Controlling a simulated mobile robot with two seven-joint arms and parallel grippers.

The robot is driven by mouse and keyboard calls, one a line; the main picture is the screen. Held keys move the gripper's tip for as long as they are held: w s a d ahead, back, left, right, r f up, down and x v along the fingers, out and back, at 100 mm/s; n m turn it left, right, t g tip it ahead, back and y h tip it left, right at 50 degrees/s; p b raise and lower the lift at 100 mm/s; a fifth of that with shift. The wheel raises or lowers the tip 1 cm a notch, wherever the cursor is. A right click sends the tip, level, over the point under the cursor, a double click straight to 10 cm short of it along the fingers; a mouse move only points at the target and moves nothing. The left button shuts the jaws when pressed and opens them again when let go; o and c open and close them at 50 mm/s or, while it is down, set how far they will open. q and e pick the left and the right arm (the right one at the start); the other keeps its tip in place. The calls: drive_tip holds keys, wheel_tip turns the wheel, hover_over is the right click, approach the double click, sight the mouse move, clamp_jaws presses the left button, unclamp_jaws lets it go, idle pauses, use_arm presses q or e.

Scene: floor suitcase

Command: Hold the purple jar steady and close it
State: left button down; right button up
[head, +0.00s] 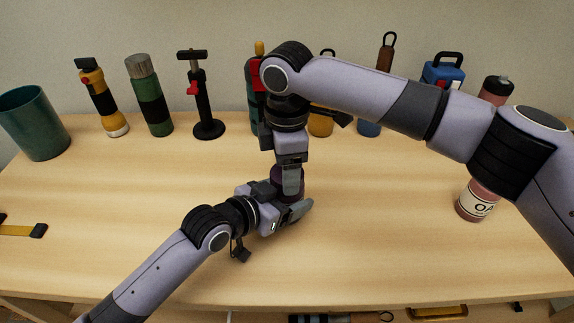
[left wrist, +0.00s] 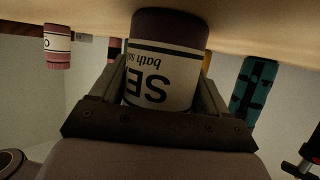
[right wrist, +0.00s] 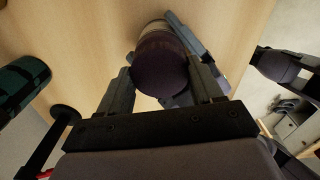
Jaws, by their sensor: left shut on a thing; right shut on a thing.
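The purple jar (head: 301,183) stands on the table, mostly hidden behind my grippers in the head view. In the left wrist view its cream label (left wrist: 160,82) with dark lettering shows upside down above a dark purple base band. My left gripper (head: 289,208) is shut around the jar's body, low over the table. My right gripper (head: 290,188) points down from above and is shut on the dark purple lid (right wrist: 160,66). The lid is over the jar's top; whether it is fully seated cannot be told.
A pink labelled jar (head: 475,203) stands to the right under my right arm. Along the back are a green cup (head: 36,122), a yellow-black flashlight (head: 103,100), a green flask (head: 150,97), a black pump (head: 205,97) and several bottles. The front middle of the table is clear.

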drive_tip(key=shift+m, duration=0.6)
drive_tip(key=o, duration=1.2)
drive_tip(key=shift+r, duration=2.25)
drive_tip(key=shift+c, duration=0.6)
wheel_tip(320, 180, up, 4)
drive_tip(key=shift+f+m, duration=0.2)
drive_tip(key=shift+m, duration=0.3)
